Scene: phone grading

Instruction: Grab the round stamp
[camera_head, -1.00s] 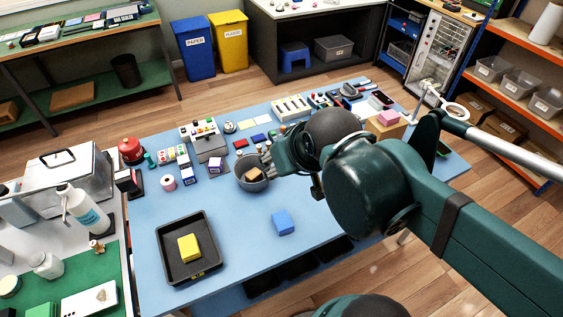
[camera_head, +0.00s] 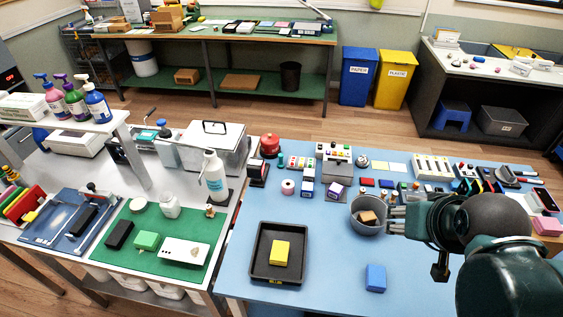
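I cannot tell for sure which item is the round stamp. A small item with a brown knob (camera_head: 210,211) stands at the right edge of the green mat, and a small round silver-and-white item (camera_head: 362,161) sits toward the back of the blue table; both are too small to identify. My gripper (camera_head: 391,220) is at the right of the blue table, its fingers pointing left beside a grey bowl (camera_head: 366,228). The fingers look apart, with nothing seen between them. A brown block (camera_head: 367,217) lies in the bowl.
A black tray (camera_head: 257,269) holds a yellow block (camera_head: 280,253). A blue block (camera_head: 375,278) lies front right. A white pump bottle (camera_head: 215,178) and a metal box (camera_head: 208,150) stand on the left bench. The blue table (camera_head: 325,270) is clear between tray and blue block.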

